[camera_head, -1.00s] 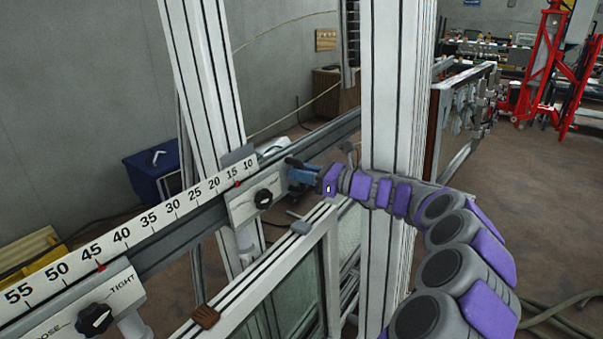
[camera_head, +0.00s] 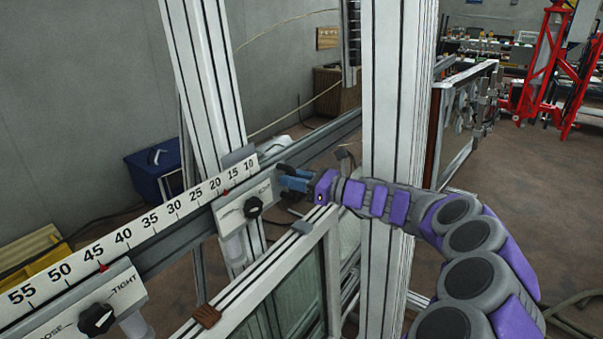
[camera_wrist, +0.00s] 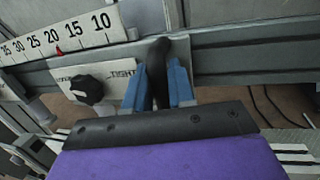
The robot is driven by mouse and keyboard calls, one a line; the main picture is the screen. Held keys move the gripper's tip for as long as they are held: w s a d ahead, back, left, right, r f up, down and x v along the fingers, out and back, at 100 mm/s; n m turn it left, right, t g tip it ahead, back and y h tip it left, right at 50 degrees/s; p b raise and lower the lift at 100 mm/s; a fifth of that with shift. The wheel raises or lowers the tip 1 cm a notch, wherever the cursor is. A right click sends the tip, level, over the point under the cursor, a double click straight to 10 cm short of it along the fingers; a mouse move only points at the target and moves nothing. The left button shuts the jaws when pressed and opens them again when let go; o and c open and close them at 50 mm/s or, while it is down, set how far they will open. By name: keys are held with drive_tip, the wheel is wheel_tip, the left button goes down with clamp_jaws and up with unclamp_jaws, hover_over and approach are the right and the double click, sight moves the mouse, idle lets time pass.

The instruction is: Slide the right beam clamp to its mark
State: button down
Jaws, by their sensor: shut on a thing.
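The right beam clamp (camera_head: 233,213) is a pale plate with a black knob (camera_head: 253,207) on the beam (camera_head: 176,238). It also shows in the wrist view (camera_wrist: 112,88). Its red pointer (camera_wrist: 60,51) stands between 15 and 20 on the white scale (camera_head: 150,222), nearer 20. My gripper (camera_head: 287,180) is at the clamp's right end. In the wrist view its blue fingers (camera_wrist: 157,85) are shut on a dark upright handle (camera_wrist: 157,65) beside the plate. The handle's join to the clamp is hidden. The knob's exact setting is too small to read.
A left clamp (camera_head: 118,291) with a black knob (camera_head: 97,319) sits on the same beam, its red pointer near 45. Upright posts (camera_head: 209,90) (camera_head: 397,80) stand behind the beam and by my arm. A framed panel (camera_head: 285,262) stands in front below. The beam between the clamps is clear.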

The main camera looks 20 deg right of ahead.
drive_tip(key=shift+s+a, duration=0.35)
drive_tip(key=shift+a, duration=0.25)
drive_tip(key=c, duration=1.1)
unclamp_jaws()
drive_tip(key=shift+w+d+f, duration=0.1)
drive_tip(key=shift+w, duration=0.1)
drive_tip(key=shift+s, duration=0.1)
drive_tip(key=p+v, duration=0.2)
drive_tip(key=v, duration=1.5)
drive_tip(key=shift+d+p, duration=0.2)
drive_tip(key=shift+p, duration=0.1)
drive_tip(key=shift+s, duration=0.15)
